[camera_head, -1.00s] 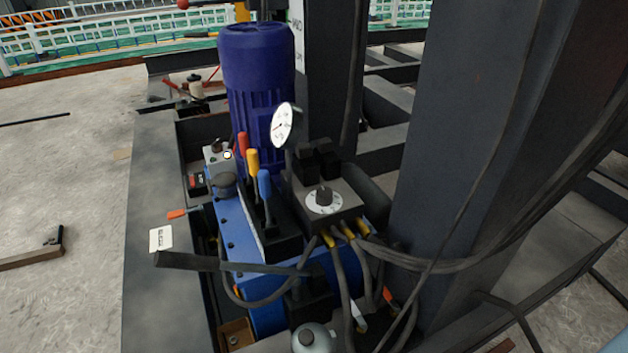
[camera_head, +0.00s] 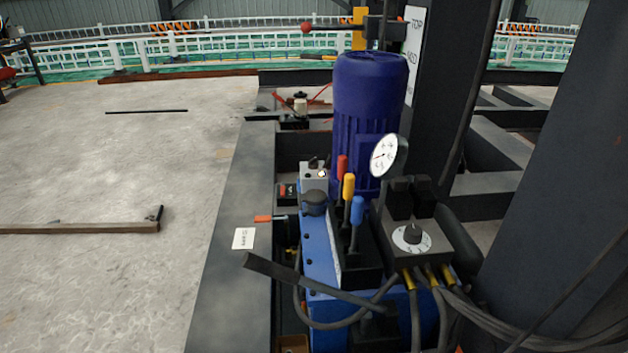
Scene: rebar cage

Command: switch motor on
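The blue motor (camera_head: 368,110) stands upright at the centre right of the head view, behind the hydraulic unit. A small grey control box (camera_head: 314,174) with a dark knob and a pale round button (camera_head: 322,174) sits left of the motor's foot. A red-and-black switch (camera_head: 288,190) is just below that box, on the inner side of the frame. Its setting is too small to read. Neither of my grippers shows in the view.
Red, yellow and blue levers (camera_head: 349,188) stand in front of the motor. A pressure gauge (camera_head: 384,155) and a dial block (camera_head: 412,236) are right of them. A black pump handle (camera_head: 300,282) juts left. Dark steel columns block the right. Open concrete floor (camera_head: 120,165) lies left.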

